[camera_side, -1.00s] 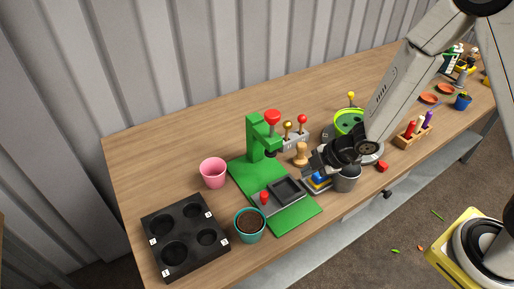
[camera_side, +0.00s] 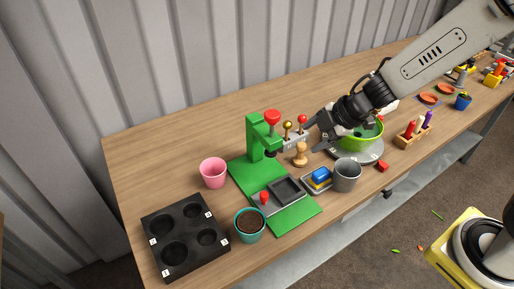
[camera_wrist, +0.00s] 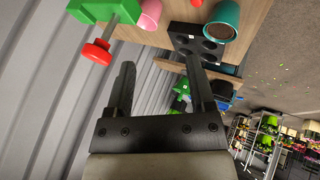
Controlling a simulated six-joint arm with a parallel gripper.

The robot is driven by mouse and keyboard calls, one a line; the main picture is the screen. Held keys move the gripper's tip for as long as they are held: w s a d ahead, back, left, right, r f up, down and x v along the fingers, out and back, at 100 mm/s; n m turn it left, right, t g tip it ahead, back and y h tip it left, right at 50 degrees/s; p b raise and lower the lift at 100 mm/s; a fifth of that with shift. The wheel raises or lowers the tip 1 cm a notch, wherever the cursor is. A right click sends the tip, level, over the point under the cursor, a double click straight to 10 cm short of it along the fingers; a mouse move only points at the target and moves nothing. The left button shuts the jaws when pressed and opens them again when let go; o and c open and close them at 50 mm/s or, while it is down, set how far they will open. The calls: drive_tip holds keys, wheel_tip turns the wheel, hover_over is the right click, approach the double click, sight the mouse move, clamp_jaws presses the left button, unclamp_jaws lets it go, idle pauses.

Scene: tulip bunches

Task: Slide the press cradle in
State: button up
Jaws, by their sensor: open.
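The green press (camera_side: 254,140) stands on a green base plate, with a red knob (camera_side: 272,117) on top. The grey press cradle (camera_side: 287,190), with a dark square recess and a small red knob (camera_side: 264,196), sits on the front part of the base, out in front of the press head. My gripper (camera_side: 316,135) is open and empty, right of the press near the levers, apart from the cradle. In the wrist view its fingers (camera_wrist: 160,68) are spread, with the press (camera_wrist: 110,10) and red top knob (camera_wrist: 96,52) at upper left. I cannot make out the cradle there.
A teal pot of soil (camera_side: 249,225) stands close left of the cradle. A pink cup (camera_side: 213,173) and a black tray with holes (camera_side: 185,236) are farther left. A wooden stamp (camera_side: 300,154), a blue-yellow sponge (camera_side: 320,176) and a grey pot (camera_side: 346,175) stand to the right.

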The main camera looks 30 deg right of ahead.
drive_tip(key=shift+r, duration=3.85)
drive_tip(key=w+r+m+t+h, duration=0.4)
drive_tip(key=w+h, duration=0.2)
drive_tip(key=w, duration=0.6)
drive_tip(key=g+y, duration=0.1)
drive_tip(key=g, duration=0.9)
hover_over(264, 193)
wheel_tip(264, 193, down, 4)
wheel_tip(264, 193, down, 18)
drive_tip(key=shift+s+r, duration=0.1)
drive_tip(key=shift+r, duration=0.1)
drive_tip(key=shift+f, duration=0.35)
drive_tip(key=shift+f, duration=0.15)
drive_tip(key=shift+f, duration=3.75)
